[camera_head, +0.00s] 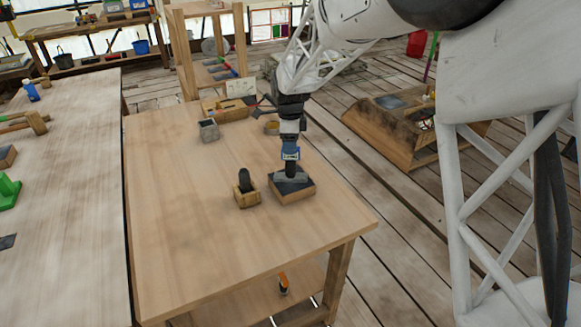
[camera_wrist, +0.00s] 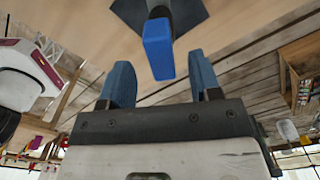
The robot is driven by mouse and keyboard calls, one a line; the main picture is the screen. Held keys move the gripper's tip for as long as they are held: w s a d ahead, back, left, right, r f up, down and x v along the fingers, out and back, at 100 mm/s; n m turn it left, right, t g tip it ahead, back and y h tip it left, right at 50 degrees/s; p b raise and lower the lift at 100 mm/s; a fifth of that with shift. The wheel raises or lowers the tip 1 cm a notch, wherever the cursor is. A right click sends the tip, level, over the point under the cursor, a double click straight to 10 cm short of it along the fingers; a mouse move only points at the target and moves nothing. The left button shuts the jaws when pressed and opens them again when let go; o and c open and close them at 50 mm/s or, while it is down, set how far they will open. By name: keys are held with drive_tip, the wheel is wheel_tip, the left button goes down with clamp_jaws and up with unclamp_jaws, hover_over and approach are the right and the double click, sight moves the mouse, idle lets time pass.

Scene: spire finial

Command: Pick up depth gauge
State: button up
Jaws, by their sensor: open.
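What looks like the depth gauge, a blue upright piece with a dark lower part and grey base (camera_head: 291,176), stands on a dark-topped wooden block (camera_head: 300,193) on the table. In the wrist view its blue end (camera_wrist: 158,50) points at me, with a dark square surface behind it. My gripper (camera_head: 291,148) points down directly above the block. In the wrist view its two blue fingers (camera_wrist: 160,66) are apart, one on each side of the blue end, with visible gaps. The fingers hide part of the gauge in the head view.
A small wooden holder with a black upright item (camera_head: 245,182) stands close left of the block. A grey block (camera_head: 209,130) and a wooden box (camera_head: 226,109) lie farther back. The table's front left (camera_head: 190,240) is clear. Another bench (camera_head: 70,190) stands at left.

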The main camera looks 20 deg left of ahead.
drive_tip(key=shift+w+f, duration=0.1)
drive_tip(key=shift+f, duration=1.85)
clamp_jaws()
drive_tip(key=shift+r, duration=0.2)
drive_tip(key=shift+r, duration=0.55)
wheel_tip(320, 180, up, 2)
drive_tip(key=shift+r, duration=0.15)
drive_tip(key=s+d+r, duration=0.1)
drive_tip(key=s+d, duration=0.7)
drive_tip(key=s, duration=0.5)
drive_tip(key=shift+s+d+r, duration=0.15)
drive_tip(key=shift+s+d, duration=0.1)
drive_tip(key=shift+s, duration=0.05)
